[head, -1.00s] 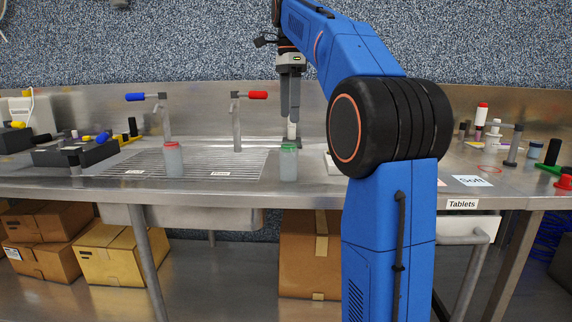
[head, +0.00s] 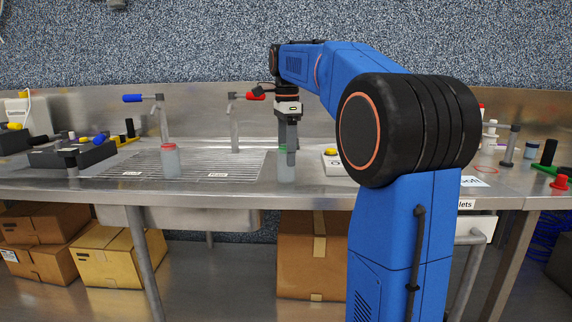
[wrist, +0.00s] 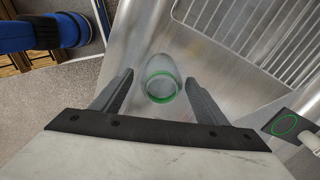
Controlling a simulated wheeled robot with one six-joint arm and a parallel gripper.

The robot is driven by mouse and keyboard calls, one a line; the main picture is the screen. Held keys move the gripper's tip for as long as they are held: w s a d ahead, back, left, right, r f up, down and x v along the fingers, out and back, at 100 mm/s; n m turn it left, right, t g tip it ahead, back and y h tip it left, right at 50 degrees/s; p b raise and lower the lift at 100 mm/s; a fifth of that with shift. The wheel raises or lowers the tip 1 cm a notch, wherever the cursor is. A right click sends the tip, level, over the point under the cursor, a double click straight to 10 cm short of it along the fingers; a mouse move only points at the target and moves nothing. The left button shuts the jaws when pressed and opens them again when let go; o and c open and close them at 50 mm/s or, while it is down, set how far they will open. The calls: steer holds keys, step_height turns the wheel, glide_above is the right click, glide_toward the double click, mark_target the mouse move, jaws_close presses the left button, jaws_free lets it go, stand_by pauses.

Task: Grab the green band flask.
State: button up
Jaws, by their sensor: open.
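The green band flask (head: 286,168) stands upright on the steel counter, right of the drain grid, partly hidden behind my gripper in the head view. In the wrist view the clear flask (wrist: 161,78) with its green ring lies ahead between my two fingers. My gripper (head: 291,160) points down at the flask in the head view; it also shows in the wrist view (wrist: 160,88). The fingers are apart, with a gap on each side of the flask. I cannot tell how deep the flask sits between them.
A red-capped flask (head: 170,161) stands on the drain grid (head: 215,165) to the left. Taps with blue (head: 133,98) and red (head: 256,95) handles rise behind. A yellow-topped item (head: 331,155) is close right of my gripper. The counter's front edge is near.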

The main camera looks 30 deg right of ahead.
mark_target(286, 167)
steer(key=shift+w+f, duration=0.15)
steer(key=shift+f, duration=2.45)
steer(key=shift+c, duration=0.7)
steer(key=c, duration=1)
steer(key=shift+c, duration=0.2)
